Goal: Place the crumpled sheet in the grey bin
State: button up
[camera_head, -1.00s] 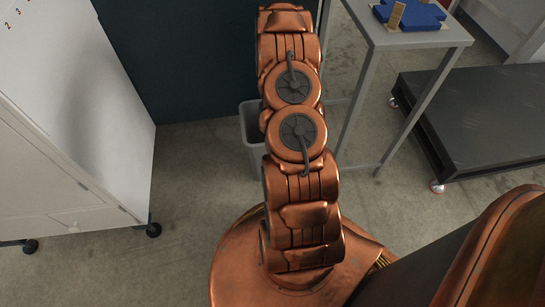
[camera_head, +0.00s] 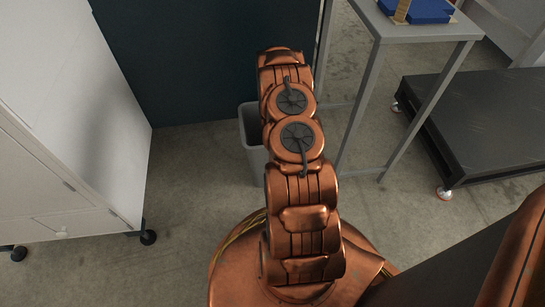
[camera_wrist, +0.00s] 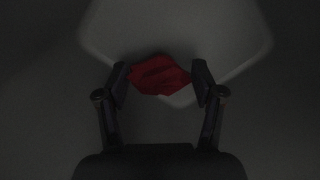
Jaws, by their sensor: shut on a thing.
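The crumpled sheet (camera_wrist: 160,75) is a dark red wad in the dim wrist view. My gripper (camera_wrist: 160,78) is shut on it, with one finger against each side. A pale grey surface shows behind the sheet in the wrist view; I cannot tell for certain what part of the scene it is. In the head view the grey bin (camera_head: 254,152) stands on the floor against the dark wall, its right part hidden behind my copper arm. My gripper and the sheet are hidden in the head view.
A white wheeled cabinet (camera_head: 65,110) stands at the left. A grey table (camera_head: 418,28) with a blue object (camera_head: 428,10) on it is right of the bin. A low black cart (camera_head: 480,120) stands further right. Floor (camera_head: 195,190) left of the bin is clear.

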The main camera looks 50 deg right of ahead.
jog(key=shift+f, duration=0.6)
jog(key=o, duration=0.8)
jog(key=shift+f, duration=0.1)
notch_tip(320, 180, up, 12)
jog(key=p, duration=0.4)
jog(key=shift+r+p, duration=0.25)
jog(key=shift+p, duration=0.15)
